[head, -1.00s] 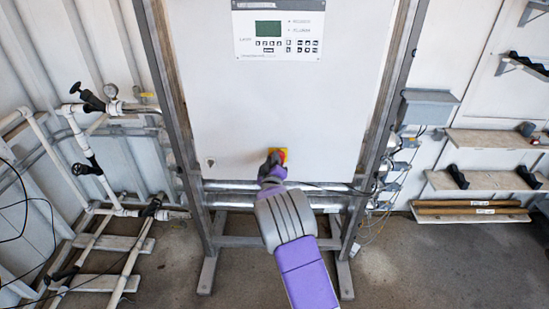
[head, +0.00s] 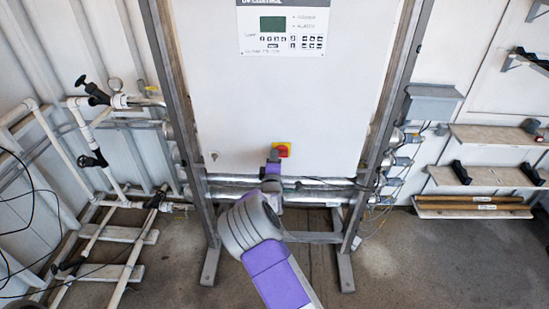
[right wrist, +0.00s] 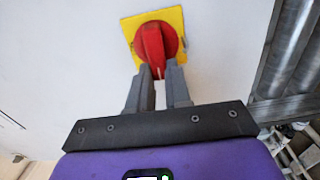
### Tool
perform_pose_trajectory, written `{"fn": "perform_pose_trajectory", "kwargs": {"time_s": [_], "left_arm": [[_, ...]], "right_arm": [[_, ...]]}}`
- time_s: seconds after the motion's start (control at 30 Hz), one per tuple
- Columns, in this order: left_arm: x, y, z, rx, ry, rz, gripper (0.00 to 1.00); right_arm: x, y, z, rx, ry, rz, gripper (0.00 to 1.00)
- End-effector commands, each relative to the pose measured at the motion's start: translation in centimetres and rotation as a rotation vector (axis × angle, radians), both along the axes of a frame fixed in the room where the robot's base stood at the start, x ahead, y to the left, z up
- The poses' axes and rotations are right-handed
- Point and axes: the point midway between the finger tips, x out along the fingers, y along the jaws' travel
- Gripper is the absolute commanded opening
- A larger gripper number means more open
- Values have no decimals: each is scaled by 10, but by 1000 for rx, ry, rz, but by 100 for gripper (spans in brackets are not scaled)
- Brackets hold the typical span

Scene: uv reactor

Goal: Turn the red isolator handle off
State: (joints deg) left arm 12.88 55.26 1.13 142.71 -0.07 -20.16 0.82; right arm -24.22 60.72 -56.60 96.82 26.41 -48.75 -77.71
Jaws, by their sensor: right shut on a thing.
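The red isolator handle (head: 281,151) sits on a yellow square plate (head: 289,145) low on the white cabinet front. In the right wrist view the handle (right wrist: 153,44) is a round red knob with a raised grip bar, and its yellow plate (right wrist: 133,27) looks slightly tilted. My right gripper (head: 274,158) reaches it from below. In the right wrist view the grey fingertips (right wrist: 158,72) are on either side of the bar's lower end, shut on it. The fingers hide part of the knob's lower edge. My left gripper is not in view.
The cabinet (head: 330,95) has a control panel (head: 284,27) at the top and stands in a grey metal frame (head: 180,90). Horizontal pipes (head: 325,183) run below it. White piping with black valves (head: 95,92) stands left; wooden shelves (head: 490,135) are on the right.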

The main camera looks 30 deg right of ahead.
Motion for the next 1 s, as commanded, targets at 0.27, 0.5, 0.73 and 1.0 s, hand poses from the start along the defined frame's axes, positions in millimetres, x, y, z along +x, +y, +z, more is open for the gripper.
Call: {"fn": "perform_pose_trajectory", "kwargs": {"time_s": [0.27,0.5,0.73,1.0], "left_arm": [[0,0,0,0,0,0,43],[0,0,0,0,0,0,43],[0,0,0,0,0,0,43],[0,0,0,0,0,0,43]], "right_arm": [[0,0,-1,-37,22,-1,0],[0,0,-1,-39,25,-1,0],[0,0,-1,-39,25,0,35],[0,0,-1,-37,24,0,44]]}}
